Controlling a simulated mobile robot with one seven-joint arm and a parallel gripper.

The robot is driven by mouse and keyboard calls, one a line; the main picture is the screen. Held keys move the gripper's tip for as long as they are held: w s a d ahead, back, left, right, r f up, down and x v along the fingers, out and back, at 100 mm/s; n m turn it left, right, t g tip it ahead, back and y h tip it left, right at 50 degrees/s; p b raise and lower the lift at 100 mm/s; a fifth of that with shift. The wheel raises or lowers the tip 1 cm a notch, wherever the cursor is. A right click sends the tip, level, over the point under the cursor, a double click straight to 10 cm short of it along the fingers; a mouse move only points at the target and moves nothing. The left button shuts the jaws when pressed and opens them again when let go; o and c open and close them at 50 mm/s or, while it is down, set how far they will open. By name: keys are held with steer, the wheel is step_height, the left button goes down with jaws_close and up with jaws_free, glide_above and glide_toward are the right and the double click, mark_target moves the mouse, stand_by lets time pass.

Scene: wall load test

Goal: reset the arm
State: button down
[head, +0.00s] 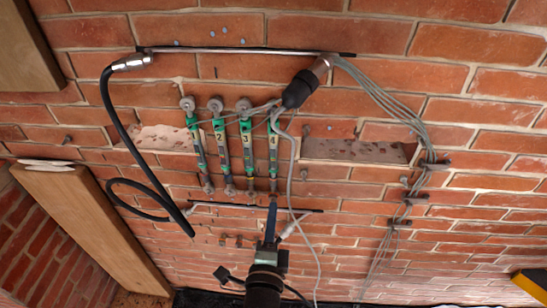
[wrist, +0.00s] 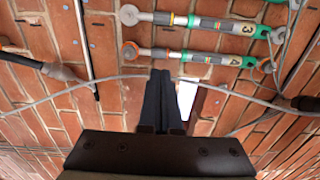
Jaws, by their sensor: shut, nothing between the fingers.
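My gripper (head: 271,207) points up in front of the brick wall (head: 465,90), just below the lower ends of the numbered gauges. It also shows in the wrist view (wrist: 160,75), where its two dark fingers lie together, shut and empty. Several green-and-grey gauges (head: 247,145) stand side by side on the wall, some with readable numbers. I cannot tell whether the fingertips touch the wall.
A black hose (head: 119,118) hangs at the left from a horizontal metal bar (head: 235,49). A wooden beam (head: 95,230) stands left. The lower right wall is mostly clear.

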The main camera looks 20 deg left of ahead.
steer(key=shift+v, duration=1.05)
